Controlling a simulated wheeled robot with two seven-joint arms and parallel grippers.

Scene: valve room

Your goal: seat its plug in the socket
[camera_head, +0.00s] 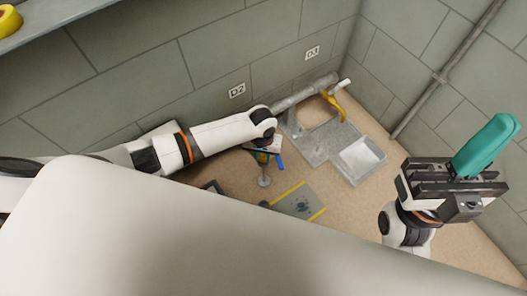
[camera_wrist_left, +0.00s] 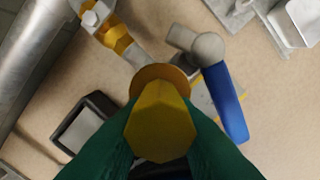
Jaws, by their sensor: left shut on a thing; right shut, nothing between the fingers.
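In the left wrist view, my left gripper (camera_wrist_left: 160,150) has its dark green fingers shut on the yellow six-sided plug (camera_wrist_left: 160,122). A brown-orange round collar (camera_wrist_left: 158,78) lies just beyond the plug's end. I cannot tell whether this collar belongs to the plug or is the socket's rim, nor whether the plug is inside it. Next to it is a grey fitting with a blue lever (camera_wrist_left: 226,100). In the head view the left gripper is mostly hidden by its arm, near the blue lever (camera_head: 280,162). My right gripper (camera_head: 487,145) is shut and empty, its teal fingers raised at the right.
A grey pipe (camera_head: 303,92) runs along the wall. A yellow-edged mat (camera_head: 300,202) lies on the floor. A dark-framed box (camera_wrist_left: 84,128) stands left of the plug. Floor between mat and right gripper is clear.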

